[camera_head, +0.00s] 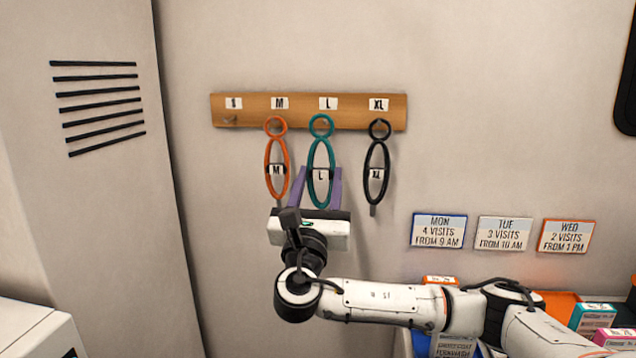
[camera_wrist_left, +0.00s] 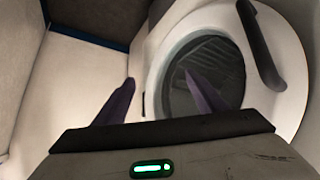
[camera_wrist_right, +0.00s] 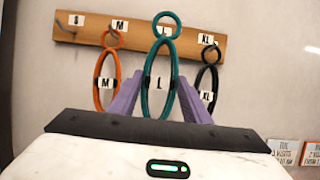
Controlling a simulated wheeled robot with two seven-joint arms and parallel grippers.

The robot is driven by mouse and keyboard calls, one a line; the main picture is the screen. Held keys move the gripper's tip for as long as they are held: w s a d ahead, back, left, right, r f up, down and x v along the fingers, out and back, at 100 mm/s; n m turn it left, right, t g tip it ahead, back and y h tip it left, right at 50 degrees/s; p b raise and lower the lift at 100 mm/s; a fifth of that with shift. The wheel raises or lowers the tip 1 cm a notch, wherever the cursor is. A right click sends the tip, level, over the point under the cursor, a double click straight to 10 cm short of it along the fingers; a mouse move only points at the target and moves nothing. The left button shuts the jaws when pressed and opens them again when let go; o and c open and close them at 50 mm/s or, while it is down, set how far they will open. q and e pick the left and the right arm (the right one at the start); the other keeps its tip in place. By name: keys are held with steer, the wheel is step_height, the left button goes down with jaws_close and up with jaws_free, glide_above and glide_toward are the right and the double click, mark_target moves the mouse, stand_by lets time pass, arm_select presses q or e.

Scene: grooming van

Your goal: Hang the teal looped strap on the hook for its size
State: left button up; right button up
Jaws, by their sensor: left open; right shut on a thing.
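The teal looped strap (camera_head: 310,160), tagged L, hangs upright in front of the wooden hook board (camera_head: 304,122), its small top ring just below the L label (camera_head: 328,103). My right gripper (camera_head: 320,170) is shut on its long loop, with a purple finger on each side. In the right wrist view, the teal strap (camera_wrist_right: 149,90) stands between the fingers, its ring around the L label. The L hook is hidden or too small to make out, so I cannot tell whether the ring is on it. My left gripper (camera_wrist_left: 160,78) is open and empty, seen only in the left wrist view.
An orange strap (camera_head: 267,165) tagged M hangs close left, and a black strap (camera_head: 386,165) tagged XL hangs right. The S hook (camera_head: 229,120) is bare. Visit cards (camera_head: 438,231) are on the wall at right. A round glass door (camera_wrist_left: 205,75) is before my left gripper.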

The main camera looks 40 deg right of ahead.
mark_target(321, 181)
steer(key=shift+w+d+f, duration=0.1)
steer(key=shift+w+d, duration=0.9)
steer(key=shift+d, duration=0.25)
steer(key=shift+w+d+f, duration=0.1)
steer(key=shift+w+d, duration=0.65)
steer(key=shift+d, duration=0.2)
arm_select(q)
steer(key=shift+w+f+b, duration=0.2)
steer(key=shift+f+b, duration=0.05)
steer(key=shift+b, duration=0.05)
arm_select(e)
steer(key=shift+w+d+f, duration=0.5)
steer(key=shift+d+f, duration=0.05)
steer(key=shift+d, duration=0.05)
steer(key=o, duration=1.2)
steer(key=shift+f, duration=0.1)
steer(key=b+v, duration=0.2)
steer(key=v, duration=0.7)
steer(key=shift+s+a+f, duration=0.1)
steer(key=shift+s+a, duration=0.05)
steer(key=shift+a, duration=0.15)
arm_select(q)
step_height(321, 181, down, 2)
steer(key=shift+w+f, duration=0.1)
arm_select(e)
steer(key=shift+s+a, duration=0.25)
